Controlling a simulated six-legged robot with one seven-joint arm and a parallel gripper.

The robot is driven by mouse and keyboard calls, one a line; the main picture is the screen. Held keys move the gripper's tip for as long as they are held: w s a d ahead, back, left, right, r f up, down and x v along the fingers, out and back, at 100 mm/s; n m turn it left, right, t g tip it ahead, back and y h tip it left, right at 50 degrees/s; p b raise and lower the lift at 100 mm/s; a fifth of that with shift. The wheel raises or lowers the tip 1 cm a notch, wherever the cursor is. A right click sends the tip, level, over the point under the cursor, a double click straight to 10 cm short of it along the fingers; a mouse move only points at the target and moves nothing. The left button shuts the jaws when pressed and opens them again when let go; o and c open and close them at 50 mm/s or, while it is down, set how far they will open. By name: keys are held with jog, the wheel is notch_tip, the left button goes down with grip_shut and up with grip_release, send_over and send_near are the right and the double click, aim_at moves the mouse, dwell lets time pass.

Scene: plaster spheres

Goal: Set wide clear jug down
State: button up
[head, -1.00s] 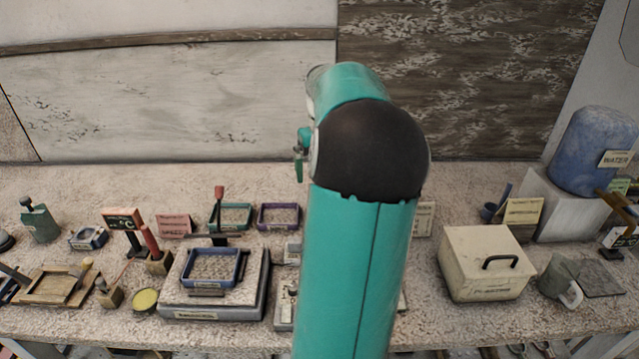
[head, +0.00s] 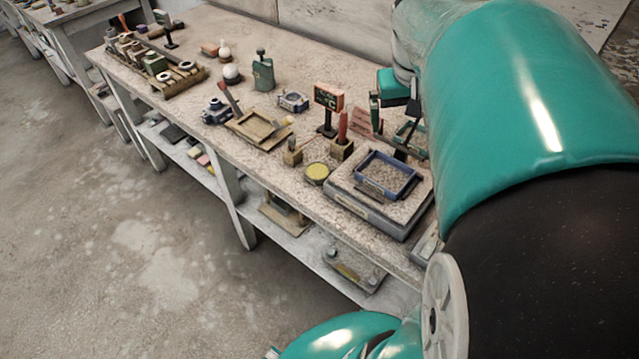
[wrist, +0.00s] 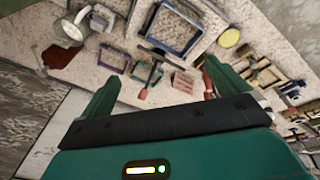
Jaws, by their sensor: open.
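In the wrist view, a wide greyish, see-through-looking jug (wrist: 68,28) stands on the bench at the upper left, beside a dark square mat (wrist: 58,56). I cannot tell whether it touches the mat. My gripper (wrist: 161,74) is open, with its two teal fingers spread wide and nothing between them. It is apart from the jug, which lies to the left beyond the left finger. The jug is not visible in the head view, where my teal arm hides the right side of the bench.
A blue-rimmed tray (head: 389,176) sits on a grey slab. Nearby are a yellow round tin (head: 317,173), a small sign (head: 328,97), a wooden tray (head: 262,124) and a green bottle (head: 263,73). Clear floor (head: 130,240) lies left of the bench.

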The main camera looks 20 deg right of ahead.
jog(key=s+a+f+n+t+y, duration=0.1)
jog(key=s+a, duration=0.3)
jog(key=a, duration=0.6)
jog(key=s+a+f+n+t+y, duration=0.1)
jog(key=s+a+f+n+t, duration=0.1)
jog(key=a, duration=0.9)
jog(key=shift+s+n+t, duration=0.6)
jog(key=shift+s, duration=0.25)
